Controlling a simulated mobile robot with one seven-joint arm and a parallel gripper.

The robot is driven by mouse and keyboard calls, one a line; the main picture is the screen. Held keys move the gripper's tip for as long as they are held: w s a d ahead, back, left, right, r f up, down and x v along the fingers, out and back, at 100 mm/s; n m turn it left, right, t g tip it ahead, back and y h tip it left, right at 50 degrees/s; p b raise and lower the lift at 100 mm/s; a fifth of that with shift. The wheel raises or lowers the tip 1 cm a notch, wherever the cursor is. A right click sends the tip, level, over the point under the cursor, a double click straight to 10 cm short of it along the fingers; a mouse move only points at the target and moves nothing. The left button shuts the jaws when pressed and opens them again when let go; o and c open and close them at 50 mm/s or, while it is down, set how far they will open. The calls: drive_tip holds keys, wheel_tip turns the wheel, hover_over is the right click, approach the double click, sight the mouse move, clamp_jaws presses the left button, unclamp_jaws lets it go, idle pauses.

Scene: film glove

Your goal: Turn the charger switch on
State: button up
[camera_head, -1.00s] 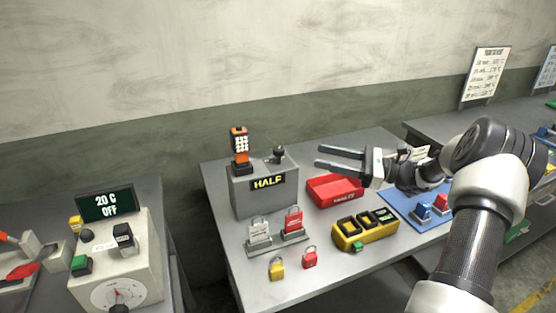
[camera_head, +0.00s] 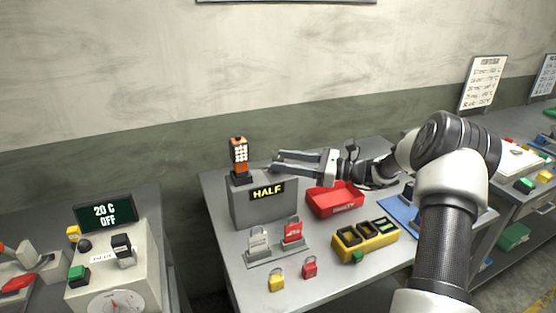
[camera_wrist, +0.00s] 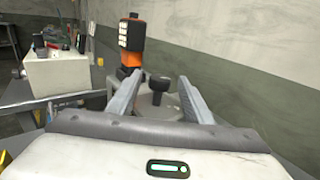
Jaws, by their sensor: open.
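A grey box (camera_head: 240,207) with a lit HALF display (camera_head: 267,191) stands at the back left of the middle table. An orange handheld device (camera_head: 239,155) stands upright on top of it. In the wrist view, a black knob (camera_wrist: 160,84) on the box top shows between my open fingers; the orange device (camera_wrist: 131,48) is just beyond. My gripper (camera_head: 274,162) is over the box top, empty; it hides the knob in the head view. I cannot tell which is the charger.
A red tray (camera_head: 335,205) lies right of the grey box. A control box (camera_head: 135,262) with a 20 C OFF screen stands left.

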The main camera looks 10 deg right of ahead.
drive_tip(key=shift+x, duration=1.25)
drive_tip(key=c, duration=1.1)
drive_tip(key=shift+o, duration=0.2)
drive_tip(key=shift+r+m+t+h, duration=0.15)
drive_tip(key=shift+m+t+h, duration=0.15)
drive_tip(key=shift+m+t, duration=0.15)
drive_tip(key=shift+m+t+h, duration=0.3)
drive_tip(key=shift+m+t, duration=0.05)
drive_tip(key=shift+t, duration=0.3)
drive_tip(key=o, duration=1.1)
drive_tip(key=shift+c, duration=0.2)
